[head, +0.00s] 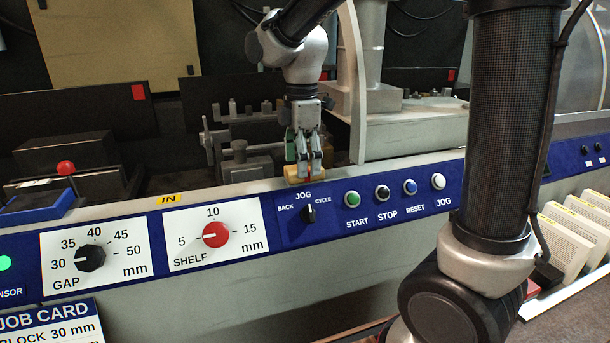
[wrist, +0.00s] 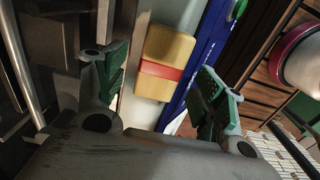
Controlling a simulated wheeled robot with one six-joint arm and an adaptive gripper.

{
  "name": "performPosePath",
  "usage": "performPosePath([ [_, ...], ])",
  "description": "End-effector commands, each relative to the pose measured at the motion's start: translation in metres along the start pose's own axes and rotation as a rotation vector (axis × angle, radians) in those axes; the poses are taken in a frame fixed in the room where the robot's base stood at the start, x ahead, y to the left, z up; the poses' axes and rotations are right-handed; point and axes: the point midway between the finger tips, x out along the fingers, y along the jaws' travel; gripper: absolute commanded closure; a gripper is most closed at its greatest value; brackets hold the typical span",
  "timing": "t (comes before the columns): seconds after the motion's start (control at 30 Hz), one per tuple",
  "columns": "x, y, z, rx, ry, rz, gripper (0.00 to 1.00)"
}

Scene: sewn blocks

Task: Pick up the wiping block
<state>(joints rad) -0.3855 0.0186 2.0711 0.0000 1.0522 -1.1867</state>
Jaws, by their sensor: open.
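The wiping block is a yellow block with a red band around its middle. It lies on the light ledge behind the blue control panel, and in the head view only part of the block (head: 292,180) shows below my gripper (head: 309,170). In the wrist view the whole upper face of the block (wrist: 154,68) shows between the green-padded fingers of my gripper (wrist: 165,88). My gripper is open, with one finger to each side of the block and gaps on both sides. I cannot tell how far the fingertips reach down beside it.
The blue panel (head: 340,228) with knobs and buttons runs along the ledge's front. Grey machine fittings (head: 238,155) stand behind the ledge. Several book blocks (head: 570,240) stand at the right. A job card (head: 48,322) is at the lower left. The ledge (head: 400,172) is clear right of the block.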

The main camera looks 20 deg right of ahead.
Motion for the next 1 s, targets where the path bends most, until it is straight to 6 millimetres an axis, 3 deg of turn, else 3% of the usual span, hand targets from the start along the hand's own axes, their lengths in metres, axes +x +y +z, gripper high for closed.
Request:
performPosePath([
  [0.13, 0.019, 0.000, 0.000, 0.000, -0.001, -0.002, 0.30],
  [0.4, 0.022, 0.000, 0.000, 0.001, 0.000, 0.000, 0.30],
  [0.7, 0.022, 0.000, 0.000, 0.001, 0.000, 0.000, 0.81],
  [1.0, 0.018, 0.001, 0.000, 0.001, 0.001, 0.002, 0.81],
])
